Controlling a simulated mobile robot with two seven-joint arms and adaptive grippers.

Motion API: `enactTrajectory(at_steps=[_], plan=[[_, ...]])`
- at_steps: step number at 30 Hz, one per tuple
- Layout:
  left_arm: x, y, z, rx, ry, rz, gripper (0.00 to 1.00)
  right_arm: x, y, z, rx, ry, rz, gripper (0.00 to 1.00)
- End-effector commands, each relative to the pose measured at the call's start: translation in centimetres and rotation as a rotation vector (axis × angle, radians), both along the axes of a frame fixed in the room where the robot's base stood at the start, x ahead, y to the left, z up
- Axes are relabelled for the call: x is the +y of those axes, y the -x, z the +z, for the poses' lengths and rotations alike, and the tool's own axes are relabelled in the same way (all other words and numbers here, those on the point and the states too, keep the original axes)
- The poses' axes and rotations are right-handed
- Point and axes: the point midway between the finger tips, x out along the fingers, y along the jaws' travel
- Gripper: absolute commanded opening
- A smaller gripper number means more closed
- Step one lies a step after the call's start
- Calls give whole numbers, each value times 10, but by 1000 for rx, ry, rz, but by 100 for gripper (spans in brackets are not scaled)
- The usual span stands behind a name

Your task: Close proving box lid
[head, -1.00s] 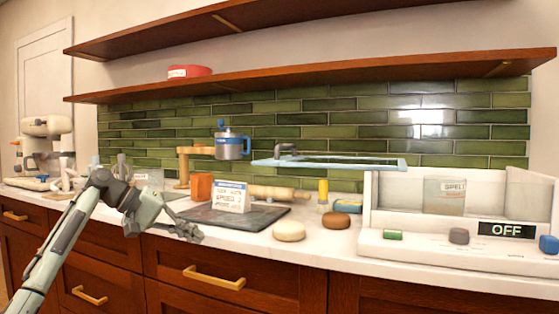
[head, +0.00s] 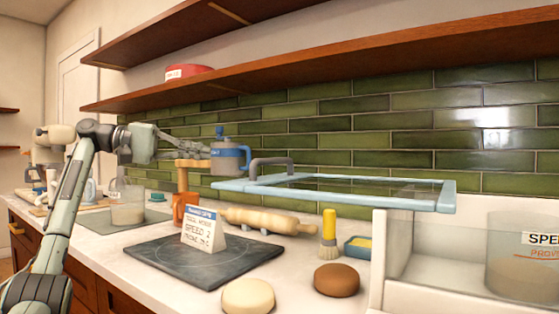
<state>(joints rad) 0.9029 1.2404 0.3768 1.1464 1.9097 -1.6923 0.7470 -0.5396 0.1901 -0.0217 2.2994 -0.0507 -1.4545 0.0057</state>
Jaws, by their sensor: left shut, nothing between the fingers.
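The proving box (head: 392,262) is white with clear walls and stands at the right edge of the head view, cut off by the frame. Its lid (head: 340,201) is a clear panel in a light-blue frame, lying roughly level and reaching out left, high above the counter. A grey handle (head: 271,162) stands on the lid's left end. Inside the box is a clear tub (head: 520,265) with a label, partly cut off. My left gripper (head: 205,154) is shut and empty, left of the handle and apart from it in the picture. My right gripper is not in view.
A rolling pin (head: 265,221), brush (head: 328,240), dark slab (head: 200,262), speed card (head: 203,231), pale round (head: 248,296) and brown round (head: 336,280) cover the counter below. A shelf (head: 330,70) runs above.

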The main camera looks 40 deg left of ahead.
Motion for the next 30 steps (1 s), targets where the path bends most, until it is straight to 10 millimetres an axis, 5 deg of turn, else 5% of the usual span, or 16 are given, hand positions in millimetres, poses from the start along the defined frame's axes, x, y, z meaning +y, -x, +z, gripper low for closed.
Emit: enactTrajectory(at_steps=[7, 20, 30], plan=[[-10, -11, 1, -3, 5, -4, 0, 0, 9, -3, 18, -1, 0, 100], [-65, -78, -12, -5, 4, -4, 0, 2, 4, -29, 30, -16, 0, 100], [-99, -80, -19, -5, 4, -1, 0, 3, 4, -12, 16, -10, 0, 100]])
